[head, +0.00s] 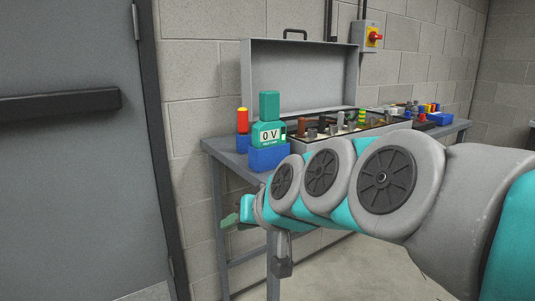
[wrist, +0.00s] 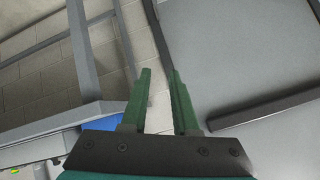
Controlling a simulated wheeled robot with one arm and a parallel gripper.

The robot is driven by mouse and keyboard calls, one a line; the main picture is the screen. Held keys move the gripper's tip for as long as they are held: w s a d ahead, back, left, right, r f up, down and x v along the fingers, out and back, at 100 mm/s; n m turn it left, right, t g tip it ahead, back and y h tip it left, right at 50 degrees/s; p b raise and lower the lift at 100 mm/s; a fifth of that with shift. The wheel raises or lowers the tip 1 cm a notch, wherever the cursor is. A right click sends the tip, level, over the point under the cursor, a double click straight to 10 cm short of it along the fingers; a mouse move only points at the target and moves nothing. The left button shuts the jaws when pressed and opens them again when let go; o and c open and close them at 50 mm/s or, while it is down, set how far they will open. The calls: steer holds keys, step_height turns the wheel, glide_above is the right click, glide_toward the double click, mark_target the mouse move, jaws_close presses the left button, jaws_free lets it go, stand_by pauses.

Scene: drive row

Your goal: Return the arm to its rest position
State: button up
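My arm (head: 320,180) reaches from the right side of the head view to the left, in front of the workbench. My gripper (head: 230,221) is at its far end, left of the bench's front legs and below the bench top. In the wrist view, the two green fingers of my gripper (wrist: 160,72) stand apart with nothing between them. Behind the gap are the block wall and the edge of the door frame.
The grey workbench (head: 225,152) carries an open grey case (head: 300,75), a teal meter reading "0 V" (head: 268,133) and a red-and-blue item (head: 242,121). A grey door (head: 70,180) with a dark bar (head: 60,105) is at left. A switch box (head: 368,37) hangs on the wall.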

steer(key=s+d+f+m+g+h, duration=0.1)
steer(key=s+d+f+g+h, duration=0.2)
steer(key=s+d+f, duration=0.7)
steer(key=s+d+f+m+g+h, duration=0.1)
steer(key=s+d+f+g+h, duration=0.2)
steer(key=s+d+f+g, duration=0.3)
steer(key=s+d+f, duration=0.2)
steer(key=s, duration=0.3)
steer(key=s+d+f, duration=0.2)
steer(key=s+f, duration=0.1)
steer(key=s, duration=0.1)
steer(key=shift+s+d+f+m+g, duration=0.25)
steer(key=shift+s+m+g, duration=0.05)
steer(key=shift+s+g, duration=0.1)
steer(key=shift+w, duration=0.1)
